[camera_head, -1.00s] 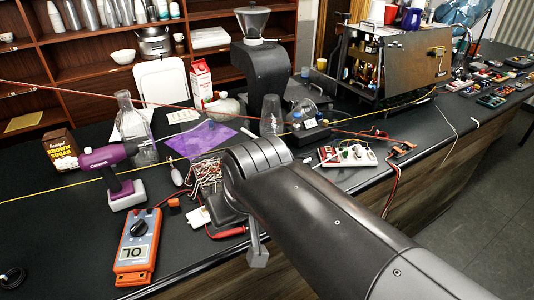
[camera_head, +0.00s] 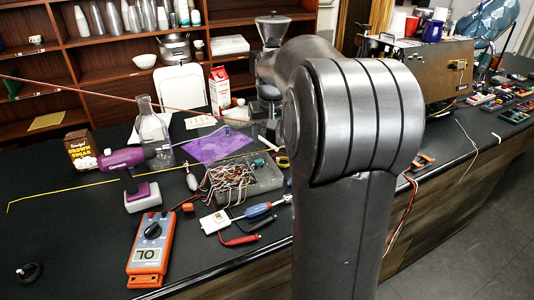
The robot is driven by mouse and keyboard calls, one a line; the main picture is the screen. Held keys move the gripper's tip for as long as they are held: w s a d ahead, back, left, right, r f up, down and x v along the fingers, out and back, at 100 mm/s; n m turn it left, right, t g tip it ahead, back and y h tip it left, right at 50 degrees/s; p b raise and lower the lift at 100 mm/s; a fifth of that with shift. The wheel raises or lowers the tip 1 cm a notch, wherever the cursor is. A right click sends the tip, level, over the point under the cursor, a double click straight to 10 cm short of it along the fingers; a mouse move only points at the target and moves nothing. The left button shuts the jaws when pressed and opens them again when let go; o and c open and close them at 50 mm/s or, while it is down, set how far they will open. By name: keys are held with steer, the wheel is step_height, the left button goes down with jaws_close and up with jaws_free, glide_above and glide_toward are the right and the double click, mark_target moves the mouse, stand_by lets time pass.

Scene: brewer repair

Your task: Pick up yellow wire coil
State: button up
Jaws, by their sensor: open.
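I cannot make out a yellow wire coil. A long thin yellow strip (camera_head: 130,179) runs across the black counter, bent at its left end. Its right end runs toward a small yellow and black item (camera_head: 282,158) beside my arm. A small dark coil (camera_head: 28,272) lies at the lower left of the counter. My gripper is not in view. My large grey arm joint fills the centre right and hides the counter behind it.
A purple drill (camera_head: 130,172), an orange multimeter (camera_head: 151,250), a tray of wires (camera_head: 262,178) and a screwdriver (camera_head: 266,208) crowd the middle. A glass bottle (camera_head: 150,130) and a red and white carton (camera_head: 220,90) stand behind. The counter's left front is mostly clear.

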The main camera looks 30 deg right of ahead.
steer(key=w+d+f, duration=0.6)
steer(key=d+f, duration=0.1)
steer(key=d, duration=0.3)
steer(key=shift+m+g, duration=0.3)
steer(key=shift+m, duration=0.1)
steer(key=f, duration=0.3)
steer(key=w+f, duration=0.1)
steer(key=f, duration=0.6)
steer(key=shift+w+f, duration=0.2)
steer(key=shift+w, duration=0.2)
steer(key=shift+a, duration=0.1)
steer(key=shift+c, duration=0.3)
steer(key=c, duration=0.7)
steer(key=shift+r, duration=0.15)
